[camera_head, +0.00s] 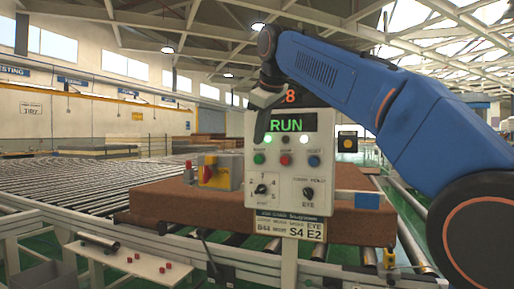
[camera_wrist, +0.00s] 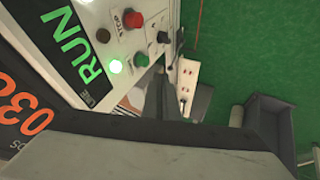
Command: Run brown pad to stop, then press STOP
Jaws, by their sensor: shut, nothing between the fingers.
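The brown pad (camera_head: 150,202) lies flat on the roller conveyor, partly hidden behind the white control panel (camera_head: 273,195). The panel's display (camera_head: 287,124) reads RUN, with lit lamps below it. The red STOP button (camera_head: 285,160) sits between a green button (camera_head: 259,158) and a blue button (camera_head: 313,161); STOP also shows in the wrist view (camera_wrist: 132,19). My gripper (camera_head: 261,139) is shut and empty, in front of the panel's upper left, above the green button. Its dark fingers also show in the wrist view (camera_wrist: 158,92). I cannot tell if they touch the panel.
A numbered rotary knob (camera_head: 261,189) and an EYE selector (camera_head: 308,193) sit lower on the panel. A yellow-and-grey box with a red knob (camera_head: 207,172) stands left of it. A white shelf (camera_head: 130,262) with small red pieces is at front left. Rollers (camera_head: 70,185) extend left.

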